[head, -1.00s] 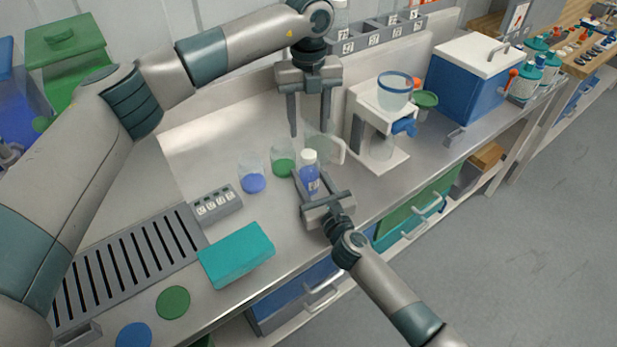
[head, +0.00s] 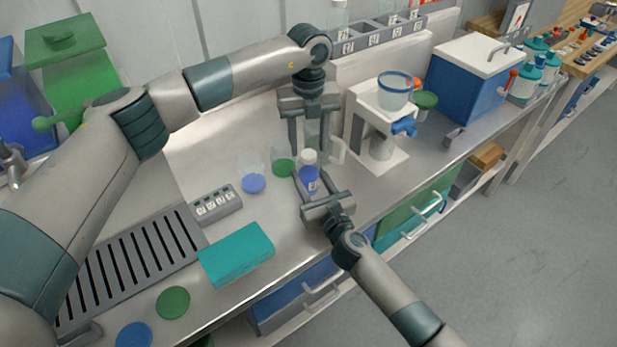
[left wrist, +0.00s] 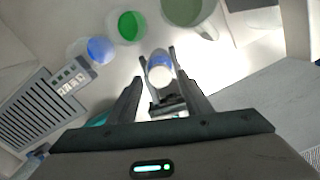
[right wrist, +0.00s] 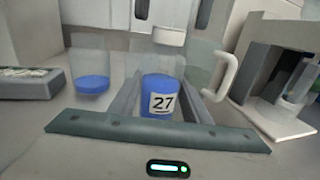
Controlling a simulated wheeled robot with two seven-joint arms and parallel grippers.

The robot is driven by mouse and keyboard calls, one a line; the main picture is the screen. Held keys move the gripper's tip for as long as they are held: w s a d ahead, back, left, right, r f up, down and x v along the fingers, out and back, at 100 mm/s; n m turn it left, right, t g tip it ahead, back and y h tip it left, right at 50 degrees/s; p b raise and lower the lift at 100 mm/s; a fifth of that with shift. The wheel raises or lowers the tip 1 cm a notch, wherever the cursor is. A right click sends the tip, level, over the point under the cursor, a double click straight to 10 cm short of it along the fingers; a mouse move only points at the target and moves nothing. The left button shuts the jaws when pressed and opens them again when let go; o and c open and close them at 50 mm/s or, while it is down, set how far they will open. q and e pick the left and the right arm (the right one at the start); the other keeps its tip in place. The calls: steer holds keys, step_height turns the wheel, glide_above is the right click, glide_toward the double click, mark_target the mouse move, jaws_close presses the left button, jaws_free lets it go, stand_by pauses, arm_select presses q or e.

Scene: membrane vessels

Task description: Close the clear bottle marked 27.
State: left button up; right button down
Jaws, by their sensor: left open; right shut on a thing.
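The clear bottle marked 27 (head: 309,180) stands upright with blue liquid in it. Its label "27" faces the right wrist camera (right wrist: 162,103). A white cap (head: 308,157) sits at the bottle's top; I cannot tell how tightly. The cap also shows in the left wrist view (left wrist: 160,75) and the right wrist view (right wrist: 169,36). My right gripper (head: 309,174) is shut on the bottle's body, one finger on each side. My left gripper (head: 310,150) points down from above, open and empty, its fingertips around the cap's height. I cannot tell whether they touch it.
A beaker with blue liquid (head: 253,183) and one with green liquid (head: 283,167) stand left of the bottle. A clear handled jug (left wrist: 188,12) stands close behind. A white stand with a funnel (head: 393,92) is at the right. A teal box (head: 236,254) lies in front left.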

arm_select(q)
steer(key=shift+f, duration=1.05)
steer(key=c, duration=1.1)
